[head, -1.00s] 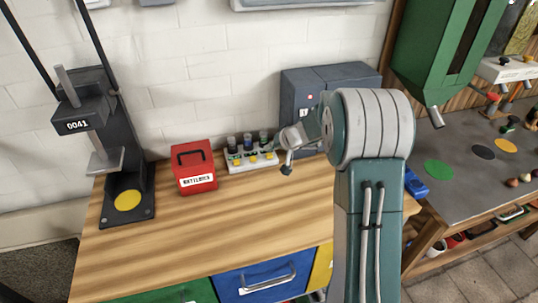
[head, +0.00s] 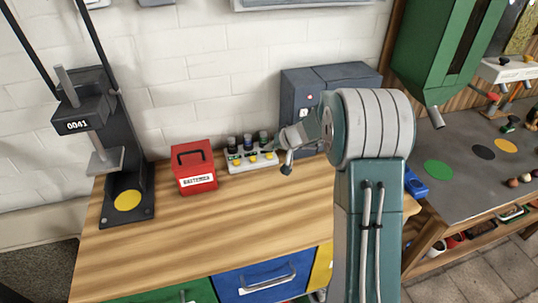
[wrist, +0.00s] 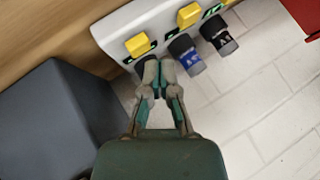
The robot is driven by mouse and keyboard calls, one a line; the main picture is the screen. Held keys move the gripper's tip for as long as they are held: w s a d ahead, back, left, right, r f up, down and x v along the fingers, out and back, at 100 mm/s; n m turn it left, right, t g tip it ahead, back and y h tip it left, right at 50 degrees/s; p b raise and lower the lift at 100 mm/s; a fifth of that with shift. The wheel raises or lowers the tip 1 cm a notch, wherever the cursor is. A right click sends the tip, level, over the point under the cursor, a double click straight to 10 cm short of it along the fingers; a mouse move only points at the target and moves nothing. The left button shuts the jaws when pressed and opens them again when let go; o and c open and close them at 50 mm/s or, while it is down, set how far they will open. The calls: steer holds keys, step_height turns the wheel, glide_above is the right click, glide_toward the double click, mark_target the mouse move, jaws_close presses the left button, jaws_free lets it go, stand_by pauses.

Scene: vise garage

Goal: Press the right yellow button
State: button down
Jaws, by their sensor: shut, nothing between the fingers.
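A light control panel (head: 252,167) stands on the wooden bench against the wall, with three yellow buttons along its front and dark-capped knobs behind them. The right yellow button (head: 268,156) is at the panel's right end; it also shows in the wrist view (wrist: 138,45), left of and above my fingertips. The middle yellow button (head: 252,159) also shows in the wrist view (wrist: 188,14). My gripper (wrist: 159,65) is shut and empty, its tips over the knob side of the panel near the right button. I cannot tell whether the tips touch anything.
A red batteries box (head: 194,177) stands left of the panel. A grey cabinet (head: 300,85) stands close behind and right of my gripper. A press (head: 120,150) is at the far left. The bench front (head: 200,235) is clear.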

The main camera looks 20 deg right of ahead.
mark_target(270, 155)
steer(key=shift+f, duration=0.1)
steer(key=shift+f, duration=0.3)
steer(key=shift+f, duration=0.45)
stand_by(1.0)
steer(key=shift+r, duration=0.95)
steer(key=shift+r, duration=2.45)
steer(key=shift+s, duration=0.1)
